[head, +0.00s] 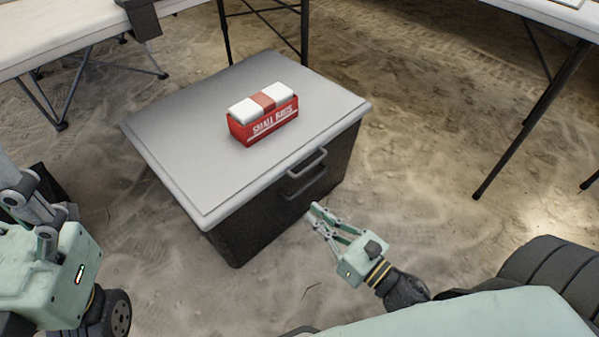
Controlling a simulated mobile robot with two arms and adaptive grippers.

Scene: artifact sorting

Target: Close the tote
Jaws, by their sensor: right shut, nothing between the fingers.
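The tote (240,225) is a dark box on the sandy ground with a flat grey lid (180,140) lying over its top. A lid handle and a body handle (303,180) show on its near right side. A red and white box marked "SMALL BAGS" (264,115) rests on the lid. My right gripper (318,212) is shut and empty, just in front of the tote's handle side and below the handles. I cannot tell whether it touches the tote. My left arm shows at the lower left; its fingertips are not clearly visible.
A white table (70,35) stands at the upper left, and another table (560,18) at the upper right with thin dark legs. Open sandy ground (430,130) lies right of the tote.

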